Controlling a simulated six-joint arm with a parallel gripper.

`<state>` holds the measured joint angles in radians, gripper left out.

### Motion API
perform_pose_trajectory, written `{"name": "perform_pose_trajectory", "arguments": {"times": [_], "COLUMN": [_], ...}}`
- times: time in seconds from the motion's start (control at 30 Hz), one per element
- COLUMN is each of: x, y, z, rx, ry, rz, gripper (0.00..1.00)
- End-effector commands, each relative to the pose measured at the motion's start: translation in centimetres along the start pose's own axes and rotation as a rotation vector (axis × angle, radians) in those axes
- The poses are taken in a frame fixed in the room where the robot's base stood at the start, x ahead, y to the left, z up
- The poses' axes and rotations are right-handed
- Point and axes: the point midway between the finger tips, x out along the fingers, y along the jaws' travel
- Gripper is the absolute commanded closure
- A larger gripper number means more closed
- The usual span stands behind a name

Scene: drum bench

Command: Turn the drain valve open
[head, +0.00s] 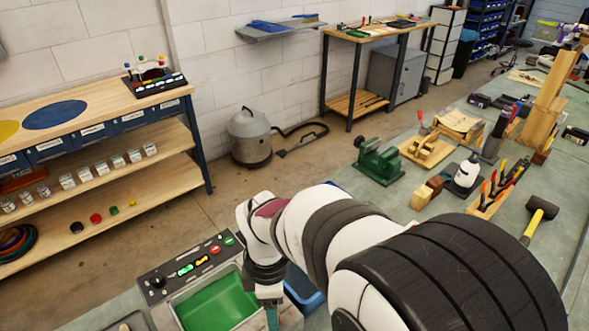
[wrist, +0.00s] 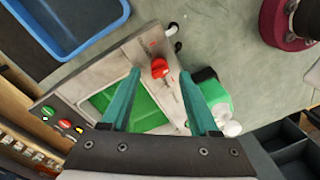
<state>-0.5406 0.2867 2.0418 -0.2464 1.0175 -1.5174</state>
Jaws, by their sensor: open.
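A red knob (wrist: 159,68), which looks like the drain valve, sits on the pale rim of the machine with the green basin (head: 218,303) in the wrist view. Small markings lie beside it on the rim. My gripper (wrist: 157,76) is open, with its two teal fingers on either side of the knob in the picture. I cannot tell whether the fingers are level with it or still above it; no contact shows. In the head view one teal finger of my gripper (head: 272,318) shows at the bottom edge, and my arm hides the knob.
The control panel (head: 192,263) has several coloured buttons and a black dial. A blue tray (wrist: 62,50) lies beside the machine. A green and white object (wrist: 210,98) is close to the right finger, and a black compartment tray (wrist: 292,148) is at lower right.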

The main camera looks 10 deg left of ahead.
Motion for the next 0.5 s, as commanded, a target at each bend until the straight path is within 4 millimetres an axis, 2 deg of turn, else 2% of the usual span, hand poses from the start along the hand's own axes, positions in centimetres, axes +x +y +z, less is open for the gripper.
{"name": "perform_pose_trajectory", "arguments": {"times": [0.1,0.2,0.47,0.5], "x": [1.4,2.0,2.2,2.2], "y": [0.0,0.0,0.0,0.0], "z": [0.0,0.0,0.0,0.0], "rx": [0.001,0.001,0.002,0.002], "ry": [0.000,0.000,0.001,0.001], "rz": [-0.002,0.001,0.001,0.001], "gripper": [0.39,0.39,0.39,0.42]}}
